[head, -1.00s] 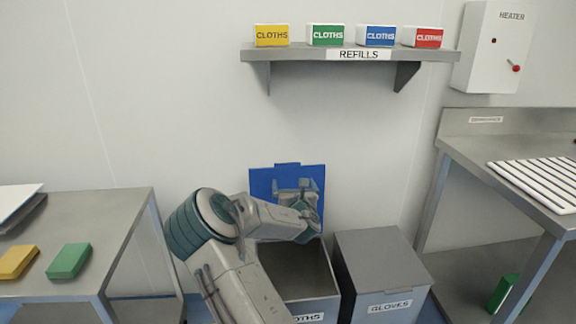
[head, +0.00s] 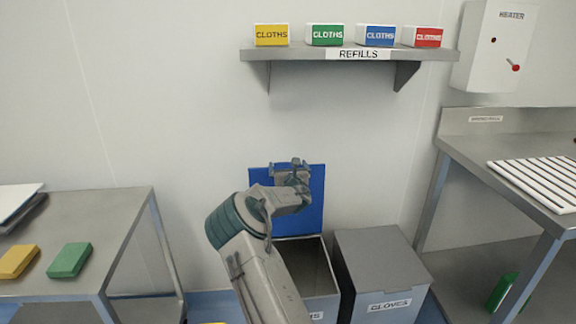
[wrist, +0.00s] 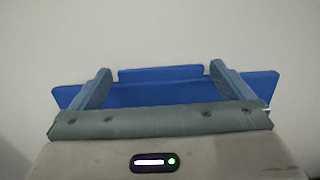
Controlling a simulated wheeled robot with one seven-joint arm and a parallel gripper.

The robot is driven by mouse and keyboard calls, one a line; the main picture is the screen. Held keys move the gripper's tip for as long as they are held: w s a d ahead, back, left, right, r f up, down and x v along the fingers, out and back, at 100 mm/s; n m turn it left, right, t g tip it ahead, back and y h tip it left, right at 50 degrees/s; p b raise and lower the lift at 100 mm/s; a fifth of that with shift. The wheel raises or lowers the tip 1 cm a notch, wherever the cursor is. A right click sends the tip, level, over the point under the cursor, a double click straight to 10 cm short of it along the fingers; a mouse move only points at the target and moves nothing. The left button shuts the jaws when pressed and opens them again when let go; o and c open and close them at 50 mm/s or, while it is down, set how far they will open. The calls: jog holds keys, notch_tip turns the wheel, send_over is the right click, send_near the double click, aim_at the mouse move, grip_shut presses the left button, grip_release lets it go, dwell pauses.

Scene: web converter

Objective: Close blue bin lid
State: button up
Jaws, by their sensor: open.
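The blue lid (head: 312,213) stands upright and open against the wall at the back of the cloths bin (head: 322,284). The bin is grey, open on top, and partly hidden by my arm. My gripper (head: 292,164) is in front of the lid's upper edge, its fingers near the top rim. In the wrist view my gripper (wrist: 162,88) is open, with its two fingers apart and the blue lid (wrist: 160,95) spanning behind and between them. The lid's raised top tab shows between the fingers. I cannot tell whether the fingers touch the lid.
A closed grey gloves bin (head: 380,262) stands close on the right. A steel table (head: 110,215) with a green block (head: 69,260) and a yellow block (head: 18,261) is at left. A steel bench (head: 510,170) is at right. A shelf (head: 350,54) hangs above.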

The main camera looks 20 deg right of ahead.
jog(key=shift+x, duration=0.85)
jog(key=shift+s, duration=0.1)
jog(key=c, duration=1.1)
